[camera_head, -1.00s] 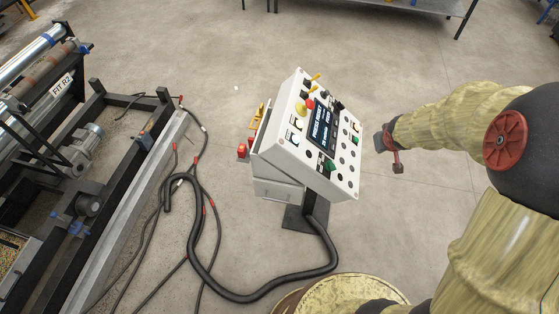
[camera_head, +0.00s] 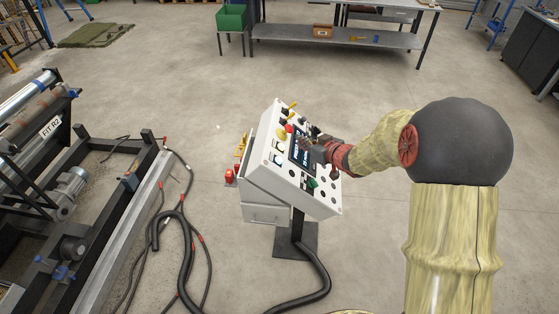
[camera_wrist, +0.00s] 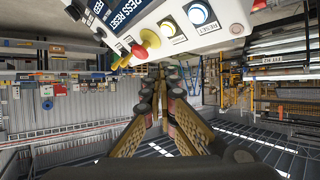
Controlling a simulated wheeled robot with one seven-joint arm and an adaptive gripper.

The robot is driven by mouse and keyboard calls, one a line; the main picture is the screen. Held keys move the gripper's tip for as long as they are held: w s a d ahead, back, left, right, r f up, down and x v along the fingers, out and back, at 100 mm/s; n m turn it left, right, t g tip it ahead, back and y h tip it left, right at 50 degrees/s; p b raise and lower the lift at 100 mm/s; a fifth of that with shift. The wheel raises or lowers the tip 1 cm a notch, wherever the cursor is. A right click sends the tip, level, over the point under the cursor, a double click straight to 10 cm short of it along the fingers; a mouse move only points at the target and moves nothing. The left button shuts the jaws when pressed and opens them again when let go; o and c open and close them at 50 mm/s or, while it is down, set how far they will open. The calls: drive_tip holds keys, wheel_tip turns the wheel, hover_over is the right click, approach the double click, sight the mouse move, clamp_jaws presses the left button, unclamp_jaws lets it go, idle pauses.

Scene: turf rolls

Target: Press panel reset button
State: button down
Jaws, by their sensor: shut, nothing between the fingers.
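The control panel (camera_head: 262,178) is a white slanted box on a post, with a dark screen and rows of buttons. In the wrist view its face (camera_wrist: 228,16) fills the top edge. The lit round button (camera_wrist: 198,13) beside the RESET label is blue-white; a second lit button (camera_wrist: 168,27) sits next to it, then a yellow knob (camera_wrist: 149,38) and a red one (camera_wrist: 138,51). My gripper (camera_head: 318,148) is in front of the panel's upper right and hides part of the screen. In the wrist view my gripper (camera_wrist: 160,78) is shut and empty, its tips below the knobs. Contact cannot be told.
A roller machine (camera_head: 70,190) stands at the left, with black cables (camera_head: 185,240) on the floor between it and the panel. A workbench (camera_head: 340,38) and a green bin (camera_head: 231,17) are at the back. Floor right of the panel is clear.

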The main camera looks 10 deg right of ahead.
sight(279, 160)
drive_tip(key=shift+w+a+f+b, duration=0.3)
drive_tip(key=shift+a+f+b, duration=0.6)
drive_tip(key=shift+f+b, duration=0.35)
drive_tip(key=shift+w+a+f+b, duration=0.3)
drive_tip(key=shift+a+f+b, duration=0.65)
drive_tip(key=shift+b, duration=0.5)
drive_tip(key=shift+w+a+f+b, duration=0.3)
drive_tip(key=shift+a+f+b, duration=0.5)
drive_tip(key=shift+f+b, duration=0.5)
drive_tip(key=shift+a, duration=0.1)
drive_tip(key=shift+a+f, duration=0.15)
drive_tip(key=shift+f, duration=0.05)
drive_tip(key=shift+w+a+f+b, duration=0.15)
drive_tip(key=shift+a+f+b, duration=0.2)
drive_tip(key=shift+b, duration=0.1)
drive_tip(key=shift+d+r, duration=0.1)
drive_tip(key=shift+s+d+r+p, duration=0.2)
drive_tip(key=shift+d+r+p, duration=0.35)
drive_tip(key=shift+p, duration=0.4)
